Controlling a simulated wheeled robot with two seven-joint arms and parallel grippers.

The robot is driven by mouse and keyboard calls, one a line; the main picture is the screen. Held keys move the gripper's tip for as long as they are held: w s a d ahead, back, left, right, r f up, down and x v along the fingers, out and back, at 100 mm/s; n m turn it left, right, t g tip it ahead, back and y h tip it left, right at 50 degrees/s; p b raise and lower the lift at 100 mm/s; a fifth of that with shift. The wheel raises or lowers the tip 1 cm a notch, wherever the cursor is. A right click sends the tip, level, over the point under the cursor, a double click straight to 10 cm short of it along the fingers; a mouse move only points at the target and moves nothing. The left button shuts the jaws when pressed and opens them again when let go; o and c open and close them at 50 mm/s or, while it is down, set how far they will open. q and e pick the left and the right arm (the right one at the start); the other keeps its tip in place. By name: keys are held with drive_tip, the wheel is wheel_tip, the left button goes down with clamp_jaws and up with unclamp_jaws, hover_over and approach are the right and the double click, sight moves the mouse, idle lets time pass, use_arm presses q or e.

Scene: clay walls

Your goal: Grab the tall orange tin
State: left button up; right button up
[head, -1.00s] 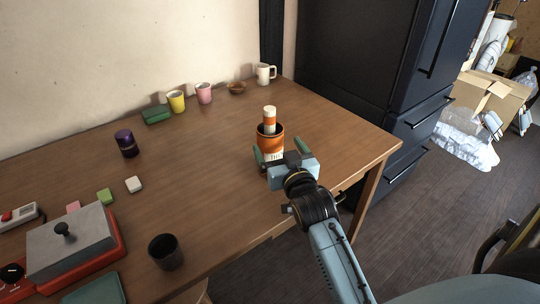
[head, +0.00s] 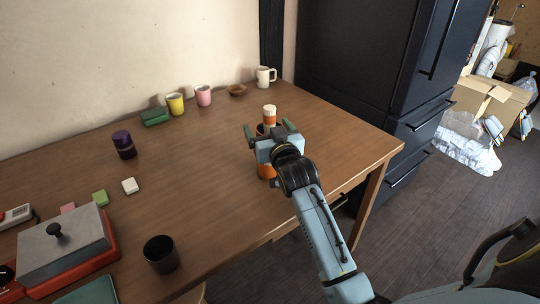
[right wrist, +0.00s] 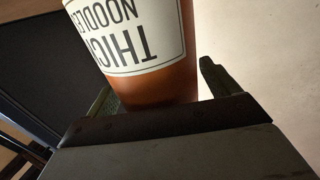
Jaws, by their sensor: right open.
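In the right wrist view the tin (right wrist: 160,83) shows close up, with a white label reading "THICK NOODLES" upside down. My right gripper is open, its green fingers spread with the tin between or just ahead of them; I cannot tell whether they touch it. My left gripper is not in view.
A white mug (head: 265,76), brown bowl (head: 237,90), pink cup (head: 203,96) and yellow cup (head: 175,104) line the back. A purple tin (head: 124,145), dark cup (head: 161,254) and red-and-grey box (head: 62,245) are at left. The middle of the table (head: 205,175) is clear.

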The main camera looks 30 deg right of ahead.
drive_tip(key=shift+c, duration=0.3)
drive_tip(key=c, duration=1.2)
drive_tip(key=shift+c, duration=0.4)
drive_tip(key=shift+r, duration=0.1)
